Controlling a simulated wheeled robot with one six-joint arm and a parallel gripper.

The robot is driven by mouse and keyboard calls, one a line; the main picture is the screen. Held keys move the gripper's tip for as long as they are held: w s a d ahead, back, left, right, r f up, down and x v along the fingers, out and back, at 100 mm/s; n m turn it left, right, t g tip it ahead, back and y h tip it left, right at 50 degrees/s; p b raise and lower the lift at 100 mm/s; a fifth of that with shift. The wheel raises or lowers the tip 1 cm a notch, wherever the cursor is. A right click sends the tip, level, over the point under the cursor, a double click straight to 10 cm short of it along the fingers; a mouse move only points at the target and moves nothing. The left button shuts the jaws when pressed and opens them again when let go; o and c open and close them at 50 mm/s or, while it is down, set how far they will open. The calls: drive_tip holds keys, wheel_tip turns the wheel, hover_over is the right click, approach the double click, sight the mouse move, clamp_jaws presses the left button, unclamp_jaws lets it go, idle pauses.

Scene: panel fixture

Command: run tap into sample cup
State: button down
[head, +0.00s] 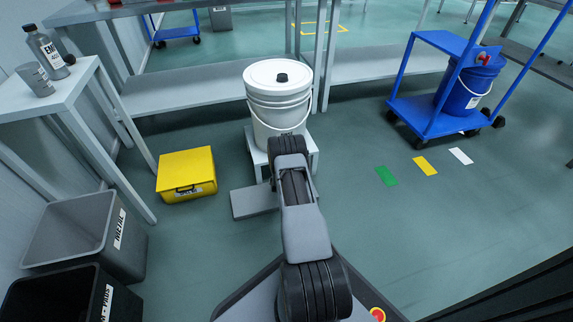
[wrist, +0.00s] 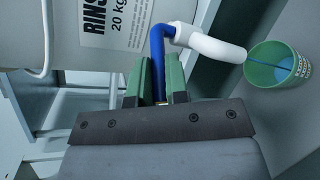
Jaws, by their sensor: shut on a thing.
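The white bucket (head: 264,112) stands on a low white stand (head: 256,158) and has a lid with a black cap. Its label shows in the wrist view, where the bucket wall (wrist: 200,12) fills the upper left. A white tap spout (wrist: 215,46) with a blue lever (wrist: 157,45) sticks out from it. My gripper (wrist: 160,88) is shut on the blue lever with its green fingers. A green cup (wrist: 293,66) is beyond the spout's mouth, with blue liquid inside. A thin blue stream runs from the spout into it. The tap and cup are hidden in the head view.
A yellow box (head: 187,172) and a grey plate (head: 252,202) are on the floor near the stand. Grey bins (head: 80,232) and a side table (head: 50,92) stand left. A blue trolley (head: 440,112) holding a blue bucket (head: 468,88) stands right. Floor right of the stand is clear.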

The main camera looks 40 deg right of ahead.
drive_tip(key=shift+d, duration=0.15)
drive_tip(key=c, duration=1.3)
unclamp_jaws()
drive_tip(key=shift+o, duration=0.9)
drive_tip(key=shift+a, duration=0.2)
drive_tip(key=p+v, duration=0.6)
drive_tip(key=v, duration=0.7)
drive_tip(key=shift+s+a, duration=0.2)
drive_tip(key=shift+a, duration=0.1)
